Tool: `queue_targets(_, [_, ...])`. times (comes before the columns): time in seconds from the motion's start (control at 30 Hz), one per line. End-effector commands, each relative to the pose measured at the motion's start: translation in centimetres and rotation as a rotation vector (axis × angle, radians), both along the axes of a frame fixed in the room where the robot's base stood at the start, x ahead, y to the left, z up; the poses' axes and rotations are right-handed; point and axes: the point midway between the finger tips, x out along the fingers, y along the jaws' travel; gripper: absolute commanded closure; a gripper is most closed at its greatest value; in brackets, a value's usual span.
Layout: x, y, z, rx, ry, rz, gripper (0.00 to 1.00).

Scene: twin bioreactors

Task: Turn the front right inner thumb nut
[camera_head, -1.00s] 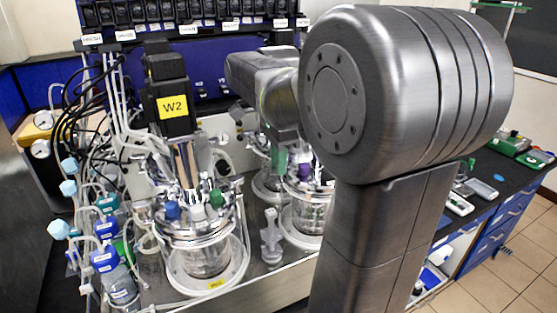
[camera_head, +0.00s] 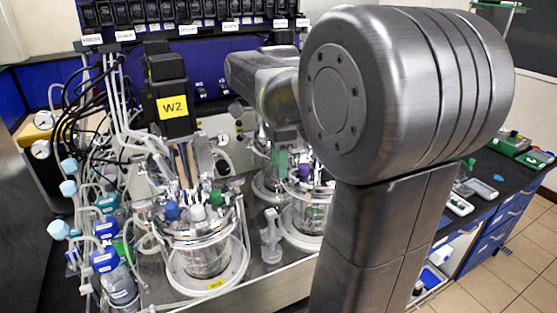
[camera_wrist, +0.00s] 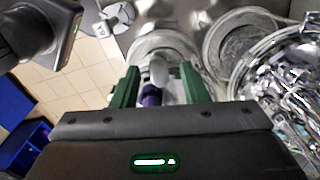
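The right glass vessel (camera_head: 308,217) stands behind my arm, partly hidden by it. A purple cap (camera_head: 304,171) shows at its top. My gripper (camera_head: 281,158) is low over this vessel's head, with a green finger showing beside the purple cap. In the wrist view, the two green fingers of my gripper (camera_wrist: 160,72) are spread apart. The purple piece (camera_wrist: 152,96) and a pale grey rounded piece show between or beyond them. Whether the fingers touch either piece cannot be told. I cannot make out the front right inner thumb nut.
Tubes and bottles crowd the far left. A pale grey fitting (camera_head: 270,238) stands between the vessels. Chrome vessel parts (camera_wrist: 285,80) are close at right in the wrist view.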

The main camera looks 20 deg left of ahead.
Motion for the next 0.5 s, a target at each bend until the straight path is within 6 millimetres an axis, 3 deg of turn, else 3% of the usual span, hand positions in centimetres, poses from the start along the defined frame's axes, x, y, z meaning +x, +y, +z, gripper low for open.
queue_targets(0.3, [0.0, 0.0, 0.3, 0.000, 0.001, 0.001, 0.60])
queue_targets(0.5, [0.0, 0.1, 3.1, 0.003, -0.003, 0.001, 0.60])
